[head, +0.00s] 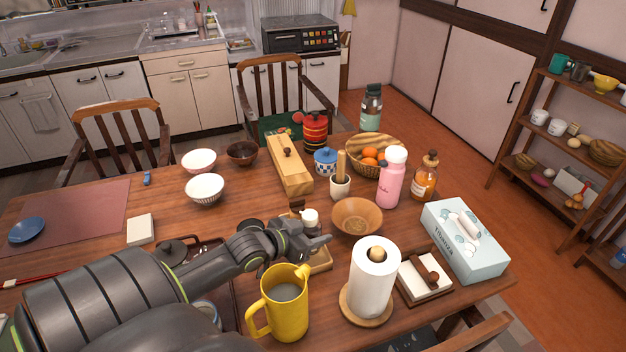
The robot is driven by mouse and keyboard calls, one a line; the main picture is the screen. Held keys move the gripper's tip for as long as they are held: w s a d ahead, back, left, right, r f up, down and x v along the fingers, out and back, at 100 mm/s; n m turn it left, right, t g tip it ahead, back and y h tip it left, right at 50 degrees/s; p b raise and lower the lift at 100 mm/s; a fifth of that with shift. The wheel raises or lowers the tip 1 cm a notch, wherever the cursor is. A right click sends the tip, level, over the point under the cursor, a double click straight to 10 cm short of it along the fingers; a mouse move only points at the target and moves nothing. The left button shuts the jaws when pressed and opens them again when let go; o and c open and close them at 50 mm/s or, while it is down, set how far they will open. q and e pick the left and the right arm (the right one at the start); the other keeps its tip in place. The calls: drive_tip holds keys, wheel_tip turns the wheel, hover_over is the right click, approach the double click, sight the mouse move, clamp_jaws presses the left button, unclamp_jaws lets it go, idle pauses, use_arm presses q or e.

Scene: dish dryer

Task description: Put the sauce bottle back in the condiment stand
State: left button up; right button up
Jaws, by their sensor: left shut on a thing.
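My left gripper (318,240) reaches in from the left, low over the table beside a small wooden stand (321,264), which looks like the condiment stand. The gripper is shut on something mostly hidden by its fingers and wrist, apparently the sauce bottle. A small container with a white cap (310,215) shows just behind the fingers. I cannot tell whether it is the held bottle or another condiment in the stand. Much of the stand is hidden by my arm. I cannot tell whether the held thing touches the stand. My right gripper is not in view.
A yellow mug (284,306) and a paper towel roll (373,279) stand in front of the stand. A wooden bowl (357,217) sits close to its right. A pink bottle (392,180), an amber bottle (425,180) and a tissue box (465,245) are farther right.

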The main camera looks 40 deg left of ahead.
use_arm(q)
wheel_tip(320, 180, down, 2)
drive_tip(key=shift+f+b, duration=0.25)
drive_tip(key=shift+b, duration=0.2)
drive_tip(key=shift+f, duration=0.4)
drive_tip(key=shift+f, duration=0.1)
drive_tip(key=shift+f, duration=0.1)
drive_tip(key=o, duration=1.1)
